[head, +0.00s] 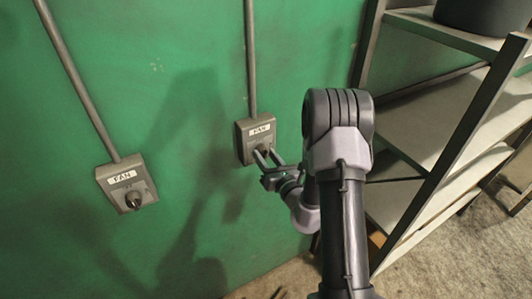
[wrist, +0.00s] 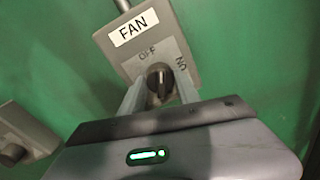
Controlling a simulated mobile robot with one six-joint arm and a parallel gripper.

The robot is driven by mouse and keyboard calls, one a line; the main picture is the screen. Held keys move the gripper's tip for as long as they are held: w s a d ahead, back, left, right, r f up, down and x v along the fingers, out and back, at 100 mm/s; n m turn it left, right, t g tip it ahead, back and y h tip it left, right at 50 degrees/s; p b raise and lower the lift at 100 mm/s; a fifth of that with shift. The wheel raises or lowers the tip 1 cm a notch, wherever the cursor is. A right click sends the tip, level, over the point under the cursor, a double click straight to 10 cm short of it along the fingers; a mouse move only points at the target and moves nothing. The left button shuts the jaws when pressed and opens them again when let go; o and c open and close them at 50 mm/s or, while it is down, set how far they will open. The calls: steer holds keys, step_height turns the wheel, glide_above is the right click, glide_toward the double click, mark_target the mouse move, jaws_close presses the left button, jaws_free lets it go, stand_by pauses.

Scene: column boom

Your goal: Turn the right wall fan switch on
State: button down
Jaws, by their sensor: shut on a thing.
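The right fan switch is a grey wall box (head: 242,140) with a white FAN label and a dark rotary knob. In the wrist view, its box (wrist: 184,36) fills the top middle, with OFF and ON marks above the knob (wrist: 159,76). My gripper (head: 266,155) reaches the box from the lower right. In the wrist view, my gripper's fingers (wrist: 160,88) stand on either side of the knob, shut on it. The knob's lower part is hidden behind the gripper body. I cannot tell exactly which mark the knob points to.
A second fan switch (head: 125,184) with a black knob is on the green wall to the left; part of it shows in the wrist view (wrist: 22,138). Conduits run up from both boxes. A metal shelf rack (head: 432,125) stands close to the right of my arm.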

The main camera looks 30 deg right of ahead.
steer(key=m+p, duration=0.1)
steer(key=m, duration=0.1)
steer(key=m+p, duration=0.1)
steer(key=m, duration=0.1)
steer(key=m+p, duration=0.1)
steer(key=m, duration=0.1)
steer(key=shift+r+p, duration=0.25)
steer(key=shift+p, duration=0.15)
steer(key=m+y+p, duration=0.1)
steer(key=m+p, duration=0.2)
steer(key=m, duration=0.3)
steer(key=shift+w+d, duration=0.1)
steer(key=shift+m, duration=0.3)
steer(key=c, duration=0.9)
jaws_free()
steer(key=shift+f, duration=0.15)
steer(key=s+b, duration=0.1)
steer(key=s, duration=1)
steer(key=s+r+b, duration=0.1)
steer(key=s, duration=0.5)
steer(key=shift+s+d+b, duration=0.2)
steer(key=shift+d+b, duration=0.05)
steer(key=shift+b, duration=0.1)
